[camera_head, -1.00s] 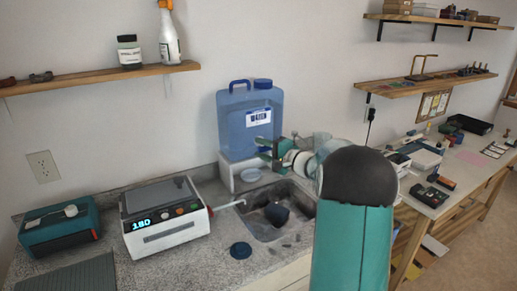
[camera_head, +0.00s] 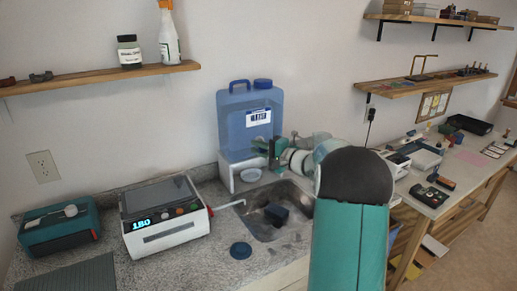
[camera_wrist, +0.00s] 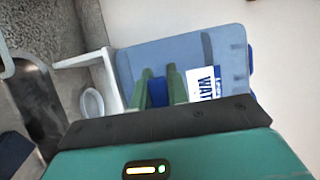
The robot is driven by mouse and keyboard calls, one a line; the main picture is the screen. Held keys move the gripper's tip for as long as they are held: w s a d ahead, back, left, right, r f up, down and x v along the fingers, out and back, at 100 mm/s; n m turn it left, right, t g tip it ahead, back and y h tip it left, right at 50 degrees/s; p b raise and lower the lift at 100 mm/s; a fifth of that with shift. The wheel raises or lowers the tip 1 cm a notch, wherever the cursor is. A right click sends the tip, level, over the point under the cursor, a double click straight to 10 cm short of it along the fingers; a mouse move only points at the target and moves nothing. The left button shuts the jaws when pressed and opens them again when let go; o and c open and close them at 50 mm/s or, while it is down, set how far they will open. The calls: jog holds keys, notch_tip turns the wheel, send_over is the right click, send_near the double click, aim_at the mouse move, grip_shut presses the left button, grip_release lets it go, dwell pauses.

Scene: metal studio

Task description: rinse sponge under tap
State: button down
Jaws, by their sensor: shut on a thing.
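A blue water jug (camera_head: 240,110) stands on a white stand (camera_head: 226,178) behind the sink; it also shows in the wrist view (camera_wrist: 135,65). My gripper (camera_head: 268,152) is at the jug's lower front. In the wrist view, its green fingers (camera_wrist: 160,85) are shut on a small blue part, apparently the tap (camera_wrist: 157,92). The tap's outlet is hidden in the head view, and I cannot tell whether water runs. A dark blue block, likely the sponge (camera_head: 277,213), lies in the sink (camera_head: 262,228), apart from my gripper.
A white device (camera_head: 165,235) reading 180 and a teal box (camera_head: 60,230) stand left of the sink. A wooden workbench (camera_head: 450,195) holds tools at right.

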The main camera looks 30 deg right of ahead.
jog(key=shift+s+a+n+g+y, duration=0.1)
jog(key=shift+s+n+g+y, duration=0.35)
jog(key=shift+n+g+y, duration=0.6)
jog(key=shift+s+n+g+y, duration=0.45)
jog(key=shift+n+g+y, duration=0.3)
jog(key=shift+y, duration=0.6)
jog(key=shift+s+a+n+g+y, duration=0.1)
jog(key=shift+s+n+g+y, duration=0.35)
jog(key=shift+n+g+y, duration=0.5)
jog(key=shift+y, duration=0.25)
jog(key=c, duration=1.4)
grip_release()
jog(key=shift+o, duration=0.2)
jog(key=v, duration=1.4)
jog(key=shift+f, duration=0.1)
